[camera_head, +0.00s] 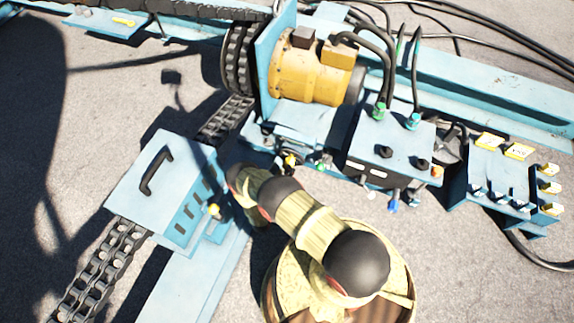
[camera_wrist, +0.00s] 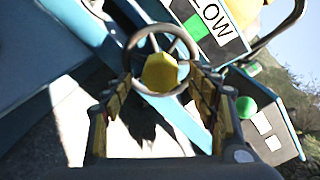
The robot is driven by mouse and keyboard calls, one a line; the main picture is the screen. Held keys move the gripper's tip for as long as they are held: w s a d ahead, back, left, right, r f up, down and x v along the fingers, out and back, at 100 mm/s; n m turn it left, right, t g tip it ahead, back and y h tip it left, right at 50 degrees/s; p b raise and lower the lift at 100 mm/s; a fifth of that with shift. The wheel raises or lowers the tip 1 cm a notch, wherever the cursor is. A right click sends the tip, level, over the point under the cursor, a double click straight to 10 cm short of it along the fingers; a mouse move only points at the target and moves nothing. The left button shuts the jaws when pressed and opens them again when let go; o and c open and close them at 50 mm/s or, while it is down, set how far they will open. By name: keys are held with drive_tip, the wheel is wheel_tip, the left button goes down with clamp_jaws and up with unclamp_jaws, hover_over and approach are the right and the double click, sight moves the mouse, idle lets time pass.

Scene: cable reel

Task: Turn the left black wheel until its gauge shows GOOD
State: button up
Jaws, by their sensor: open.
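In the wrist view, a dark round wheel (camera_wrist: 133,40) with a yellow hub (camera_wrist: 160,72) stands straight ahead. My gripper (camera_wrist: 160,78) is open, with one finger on each side of the wheel's lower part. I cannot tell whether the fingers touch the rim. A gauge panel (camera_wrist: 232,48) behind the wheel, at the upper right, shows the word LOW and a green patch. In the head view, a small dark wheel with yellow (camera_head: 290,160) sits below the yellow motor, just beyond the end of my arm. My fingers are not clear there.
A green knob (camera_wrist: 246,107) and a pale-labelled box lie right of my gripper in the wrist view. In the head view, a blue box with a black handle (camera_head: 157,172) and a chain (camera_head: 105,262) are at left. A control box (camera_head: 395,145) with cables is at right.

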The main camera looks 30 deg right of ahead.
sight(289, 162)
drive_tip(key=shift+b+x, duration=0.55)
drive_tip(key=shift+x, duration=1.9)
drive_tip(key=c, duration=0.3)
drive_tip(key=c, duration=1.2)
clamp_jaws()
